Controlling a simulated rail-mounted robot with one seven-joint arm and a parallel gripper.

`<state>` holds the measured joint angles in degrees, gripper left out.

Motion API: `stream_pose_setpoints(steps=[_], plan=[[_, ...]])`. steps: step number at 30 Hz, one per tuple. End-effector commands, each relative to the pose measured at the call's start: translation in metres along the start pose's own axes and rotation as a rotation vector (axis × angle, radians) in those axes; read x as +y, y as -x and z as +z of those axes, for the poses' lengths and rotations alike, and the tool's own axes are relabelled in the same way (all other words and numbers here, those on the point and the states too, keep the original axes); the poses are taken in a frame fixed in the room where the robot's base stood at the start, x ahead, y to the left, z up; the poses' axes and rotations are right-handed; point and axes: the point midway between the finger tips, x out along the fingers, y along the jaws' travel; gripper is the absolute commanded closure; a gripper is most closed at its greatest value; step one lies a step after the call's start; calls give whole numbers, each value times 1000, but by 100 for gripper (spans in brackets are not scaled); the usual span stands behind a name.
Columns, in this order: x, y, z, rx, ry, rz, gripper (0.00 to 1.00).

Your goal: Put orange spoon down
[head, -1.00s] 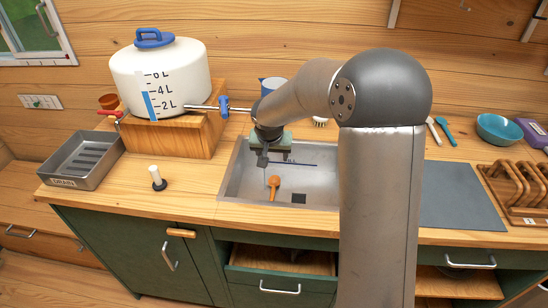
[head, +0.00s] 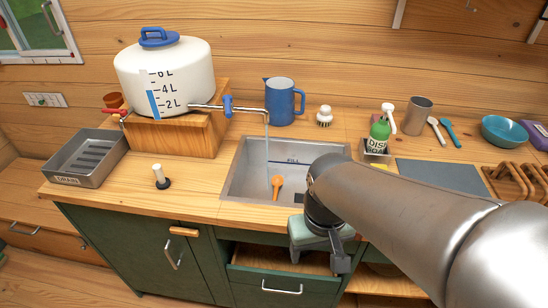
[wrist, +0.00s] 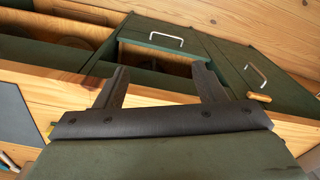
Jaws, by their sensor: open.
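The orange spoon (head: 277,187) rests in the metal sink (head: 232,191), under the stream of water from the tap. Its bowl is up and its handle points toward the sink's front wall. My gripper (head: 338,262) is in front of the counter's edge, to the right of the spoon and well apart from it. In the wrist view my gripper (wrist: 160,90) has its two dark fingers spread with nothing between them. The spoon is not in the wrist view.
A partly open drawer (head: 281,272) sticks out below the sink, close to my gripper. A white water tank (head: 185,85) stands at the left, with its tap (head: 228,106) over the sink. A green soap bottle (head: 379,133) stands right of the sink. A black-based stopper (head: 160,182) stands on the counter's front left.

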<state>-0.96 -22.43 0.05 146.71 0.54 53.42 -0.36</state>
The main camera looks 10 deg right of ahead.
Motion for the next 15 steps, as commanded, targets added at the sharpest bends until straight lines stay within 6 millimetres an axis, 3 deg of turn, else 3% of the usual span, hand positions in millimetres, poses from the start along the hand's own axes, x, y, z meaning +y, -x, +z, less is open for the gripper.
stream_pose_setpoints(steps=[8, 11, 15], plan=[[1, -2, -11, 9, -10, 5, 36], [1, -9, -49, 44, -49, 19, 36], [1, -26, -143, 140, -149, 49, 36]])
